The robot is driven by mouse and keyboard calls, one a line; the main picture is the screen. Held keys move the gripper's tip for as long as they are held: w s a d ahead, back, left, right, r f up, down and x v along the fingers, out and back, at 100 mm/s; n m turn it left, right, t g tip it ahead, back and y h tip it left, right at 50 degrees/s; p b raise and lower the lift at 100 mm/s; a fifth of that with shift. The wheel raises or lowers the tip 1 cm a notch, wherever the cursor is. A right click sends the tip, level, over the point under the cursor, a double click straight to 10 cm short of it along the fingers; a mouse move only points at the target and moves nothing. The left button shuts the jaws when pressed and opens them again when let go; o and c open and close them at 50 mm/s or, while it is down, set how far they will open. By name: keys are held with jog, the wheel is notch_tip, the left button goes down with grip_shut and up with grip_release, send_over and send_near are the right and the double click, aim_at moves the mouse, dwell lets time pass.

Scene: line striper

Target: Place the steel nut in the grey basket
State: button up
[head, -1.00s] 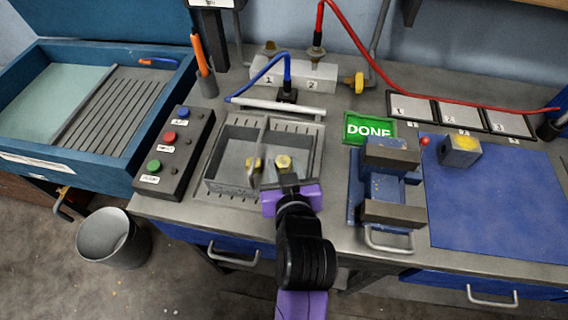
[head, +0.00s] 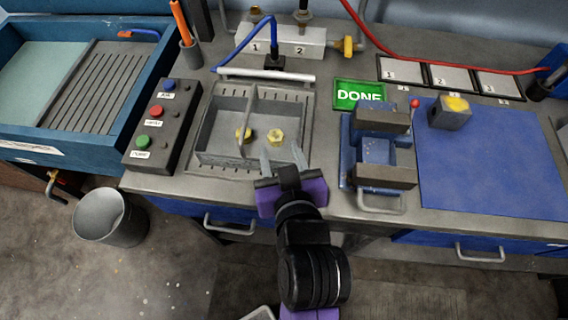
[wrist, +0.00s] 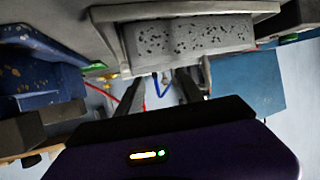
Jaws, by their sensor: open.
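The grey basket (head: 203,135) is a shallow open box on the bench, with a bar or divider across its middle. A six-sided nut (head: 276,136) with a yellowish look lies in its right part. A similar yellowish piece (head: 243,134) shows left of the bar. I cannot tell by colour which is steel. My gripper (head: 281,156) is open and empty at the basket's front edge, its two fingertips apart and pointing toward the nut without touching it. In the wrist view, the fingers (wrist: 160,88) are spread with nothing between them; no nut is clear there.
A blue vise (head: 378,150) stands right of the basket, with a green DONE sign (head: 359,95) behind it. A button box (head: 160,125) stands to the left. A grey block (head: 450,113) sits on the blue mat (head: 490,165). A bin (head: 108,218) is on the floor.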

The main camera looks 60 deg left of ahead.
jog(key=shift+v, duration=2.15)
jog(key=w+d+f+m+t+h, duration=0.2)
jog(key=d+f+m+t, duration=0.15)
jog(key=d, duration=0.85)
jog(key=w+d+f+m+t+h, duration=0.2)
jog(key=d+f+m+t+h, duration=0.15)
jog(key=d, duration=0.85)
jog(key=s+d+r+m+t+h, duration=0.1)
jog(key=s+d+r+m+h, duration=0.1)
jog(key=s+d, duration=0.4)
jog(key=s+d+r+m+t+h, duration=0.2)
jog(key=s+d+m+h, duration=0.3)
jog(key=d, duration=0.7)
jog(key=shift+s+d+r, duration=0.2)
jog(key=shift+s+d, duration=0.2)
jog(key=shift+s, duration=0.75)
